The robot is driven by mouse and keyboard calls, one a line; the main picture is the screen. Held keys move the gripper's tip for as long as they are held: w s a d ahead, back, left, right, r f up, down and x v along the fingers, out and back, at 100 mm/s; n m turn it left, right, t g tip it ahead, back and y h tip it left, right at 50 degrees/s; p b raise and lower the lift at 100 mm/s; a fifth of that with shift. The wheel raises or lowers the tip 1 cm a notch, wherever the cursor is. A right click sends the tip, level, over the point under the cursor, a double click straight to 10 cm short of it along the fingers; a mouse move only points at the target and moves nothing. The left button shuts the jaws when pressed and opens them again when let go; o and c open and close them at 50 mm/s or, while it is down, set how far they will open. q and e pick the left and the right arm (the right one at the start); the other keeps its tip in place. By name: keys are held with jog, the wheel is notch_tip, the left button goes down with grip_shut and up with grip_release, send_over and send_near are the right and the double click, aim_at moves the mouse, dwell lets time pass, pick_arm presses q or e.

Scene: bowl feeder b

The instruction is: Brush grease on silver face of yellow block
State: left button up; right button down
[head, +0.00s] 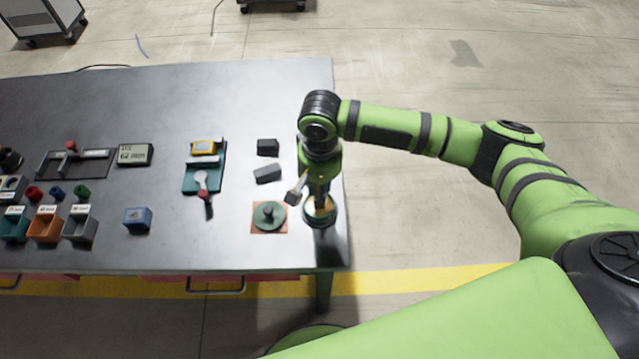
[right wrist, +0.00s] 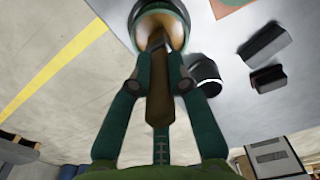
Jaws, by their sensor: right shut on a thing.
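The yellow block (head: 204,147) sits on a teal fixture (head: 190,182) on the table, with a silver strip (head: 203,161) along its front side. My right gripper (head: 321,188) points down near the table's right edge, away from the block. In the right wrist view the gripper (right wrist: 158,85) is shut on a brown handle (right wrist: 157,98), apparently the brush's. The handle's far end overlaps a round pot (right wrist: 163,18), which shows below the gripper in the head view (head: 320,214). I cannot tell whether the brush tip touches inside. My left gripper is not in view.
A red-handled tool (head: 206,195) lies at the fixture's front. A green round part (head: 268,213) sits on an orange mat, left of the pot. Dark blocks (head: 267,174) lie behind it. A small dark piece (head: 293,197) is beside the gripper. Bins (head: 46,226) stand far left.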

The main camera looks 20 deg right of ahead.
jog(key=shift+s+p, duration=0.1)
jog(key=shift+p, duration=0.35)
dwell(1.5)
notch_tip(320, 180, up, 5)
jog(key=p, duration=0.6)
jog(key=shift+p, duration=0.3)
jog(key=shift+r+p, duration=0.8)
jog(key=shift+r, duration=0.25)
jog(key=shift+f, duration=0.1)
